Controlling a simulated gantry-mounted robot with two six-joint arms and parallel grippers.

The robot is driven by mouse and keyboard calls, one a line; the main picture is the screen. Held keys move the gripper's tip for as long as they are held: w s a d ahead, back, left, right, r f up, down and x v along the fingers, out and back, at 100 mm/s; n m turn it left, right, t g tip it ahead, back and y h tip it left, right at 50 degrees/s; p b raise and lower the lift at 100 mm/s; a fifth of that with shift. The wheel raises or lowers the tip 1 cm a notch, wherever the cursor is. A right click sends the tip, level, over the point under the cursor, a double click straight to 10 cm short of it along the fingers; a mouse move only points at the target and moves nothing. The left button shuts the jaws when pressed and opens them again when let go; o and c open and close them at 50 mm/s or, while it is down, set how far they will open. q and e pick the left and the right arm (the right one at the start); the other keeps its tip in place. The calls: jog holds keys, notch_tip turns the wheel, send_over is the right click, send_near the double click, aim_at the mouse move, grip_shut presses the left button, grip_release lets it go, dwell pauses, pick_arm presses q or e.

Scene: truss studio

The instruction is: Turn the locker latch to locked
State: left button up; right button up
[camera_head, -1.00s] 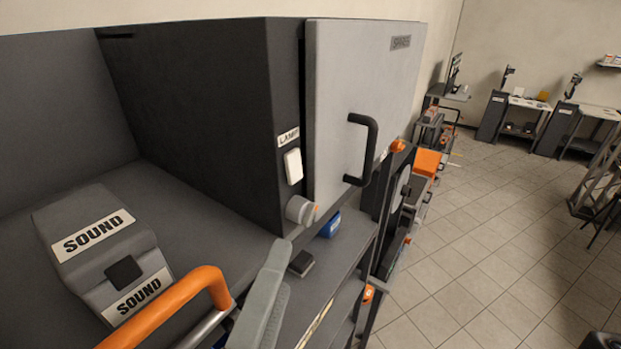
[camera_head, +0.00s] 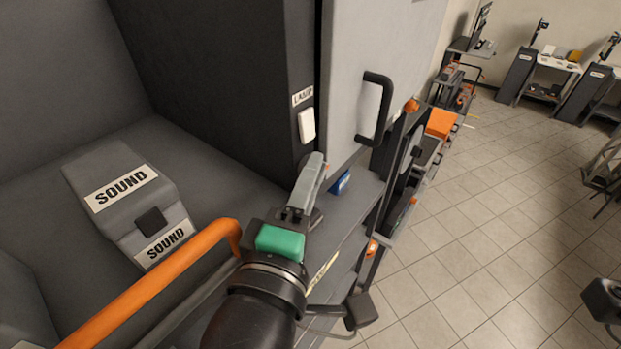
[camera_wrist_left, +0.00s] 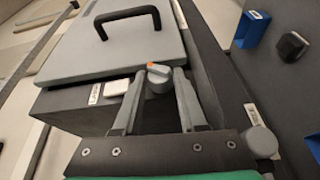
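The locker is a dark cabinet (camera_head: 225,75) with a light grey door (camera_head: 345,60) that looks closed. Its latch is a round grey knob (camera_wrist_left: 158,80) with an orange mark on its top, in the left wrist view. In the head view my gripper hides most of the knob. My left gripper (camera_head: 316,162) is at the locker's front below the white switch. In the left wrist view the fingers of this gripper (camera_wrist_left: 157,72) are apart, one on each side of the knob. I cannot tell whether they touch it. My right gripper is not visible.
The door has a black handle (camera_head: 375,108) above and right of my gripper. A white switch (camera_head: 307,125) sits under a LAMP label. A grey SOUND box (camera_head: 130,200) and an orange rail (camera_head: 150,290) are at left. A blue bin (camera_head: 341,182) stands on the ledge below.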

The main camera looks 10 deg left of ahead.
pick_arm(q)
grip_shut()
jog(key=m+g, duration=0.1)
jog(key=g, duration=0.1)
jog(key=r+g+y, duration=0.1)
jog(key=g, duration=0.2)
jog(key=shift+w+m, duration=0.1)
jog(key=shift+m, duration=0.3)
